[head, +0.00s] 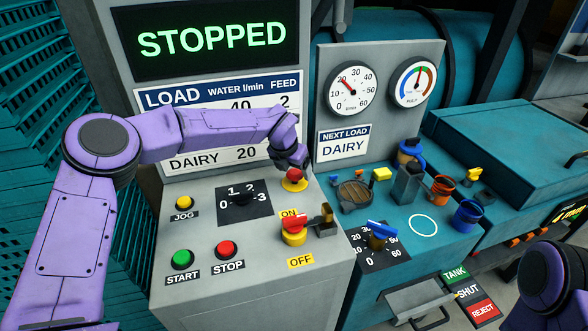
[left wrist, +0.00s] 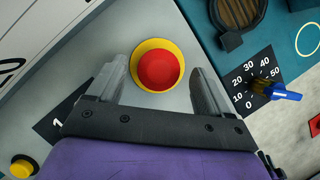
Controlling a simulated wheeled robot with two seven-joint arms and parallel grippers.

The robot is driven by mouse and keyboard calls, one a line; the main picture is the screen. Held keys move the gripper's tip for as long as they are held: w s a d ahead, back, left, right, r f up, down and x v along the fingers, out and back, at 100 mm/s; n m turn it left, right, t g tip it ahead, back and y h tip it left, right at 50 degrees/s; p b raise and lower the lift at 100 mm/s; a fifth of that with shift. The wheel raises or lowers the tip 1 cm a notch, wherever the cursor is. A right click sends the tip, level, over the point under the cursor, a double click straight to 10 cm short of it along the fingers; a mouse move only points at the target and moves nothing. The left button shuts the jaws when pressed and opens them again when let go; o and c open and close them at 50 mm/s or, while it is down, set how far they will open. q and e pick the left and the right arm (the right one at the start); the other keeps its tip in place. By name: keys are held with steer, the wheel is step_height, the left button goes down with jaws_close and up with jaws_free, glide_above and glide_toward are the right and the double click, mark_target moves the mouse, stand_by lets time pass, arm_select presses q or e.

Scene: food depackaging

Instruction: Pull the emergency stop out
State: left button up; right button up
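The emergency stop is a red mushroom button (head: 294,176) on a yellow round base (head: 293,186), at the back right of the grey control panel. My left gripper (head: 292,160) is right above it in the head view. In the left wrist view the red button (left wrist: 159,70) and its yellow ring lie between and beyond the two grey fingers of the left gripper (left wrist: 163,85). The fingers are apart, with clear gaps to the button. Whether they reach down to its height I cannot tell. Part of my right arm shows at the lower right of the head view; its gripper is out of view.
The panel (head: 220,275) also holds a yellow jog button (head: 184,202), a green start button (head: 182,259), a red stop button (head: 227,249) and a red-yellow on/off switch (head: 294,231). The display (head: 212,38) reads STOPPED. Cups and a blue-handled dial (head: 379,232) stand to the right.

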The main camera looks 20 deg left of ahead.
arm_select(q)
steer(key=b+v, duration=0.3)
steer(key=v, duration=0.7)
steer(key=shift+r, duration=0.25)
